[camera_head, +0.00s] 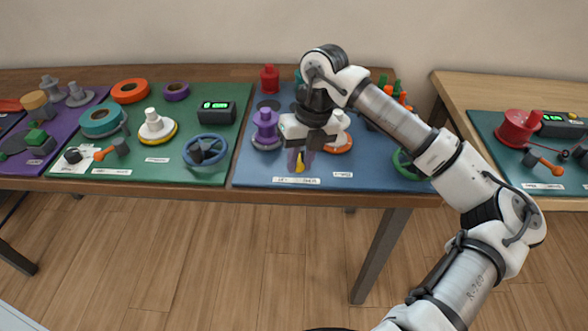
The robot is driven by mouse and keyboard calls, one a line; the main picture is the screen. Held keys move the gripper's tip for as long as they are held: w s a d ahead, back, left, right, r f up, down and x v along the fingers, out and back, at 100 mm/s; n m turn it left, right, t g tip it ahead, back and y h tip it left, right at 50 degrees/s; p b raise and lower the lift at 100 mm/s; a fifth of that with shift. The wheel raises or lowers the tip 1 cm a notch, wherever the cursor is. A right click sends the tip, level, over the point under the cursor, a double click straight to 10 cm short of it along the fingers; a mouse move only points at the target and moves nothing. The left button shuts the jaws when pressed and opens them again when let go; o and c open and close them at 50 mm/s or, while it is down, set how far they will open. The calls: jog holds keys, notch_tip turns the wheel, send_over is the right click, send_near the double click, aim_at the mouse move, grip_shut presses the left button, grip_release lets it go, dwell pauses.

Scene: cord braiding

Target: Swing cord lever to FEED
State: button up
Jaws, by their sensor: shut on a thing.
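My gripper (299,166) points down over the front of the blue mat (400,180) on the middle table. Its fingers are closed around a small yellow lever handle (299,168), just behind a white label (297,181). The lever's pivot and most of its body are hidden by my gripper, so its angle cannot be told. The label's print is too small to read.
A purple spool (266,125) stands close to the left of my gripper, and an orange-rimmed disc is partly hidden behind it. A green handwheel (402,162) is to the right, under my arm. The green mat (210,175) holds a blue handwheel (205,150).

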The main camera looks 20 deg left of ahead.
jog(key=n+b, duration=0.1)
jog(key=w+d+n+b, duration=0.1)
jog(key=n, duration=0.1)
jog(key=shift+d+f, duration=0.1)
jog(key=shift+d, duration=0.05)
grip_shut()
jog(key=shift+w+d+n+g+h+b, duration=0.15)
jog(key=shift+d+n+h+b, duration=0.1)
jog(key=shift+n, duration=0.3)
jog(key=shift+w+d+n+g+h+b, duration=0.1)
jog(key=shift+w+n+g+h+b, duration=0.1)
jog(key=shift+n, duration=0.35)
jog(key=o, duration=0.9)
grip_release()
jog(key=shift+o, duration=0.2)
jog(key=shift+r, duration=0.2)
notch_tip(320, 180, up, 13)
jog(key=w+d, duration=0.1)
jog(key=w, duration=0.1)
jog(key=shift+w+r, duration=0.2)
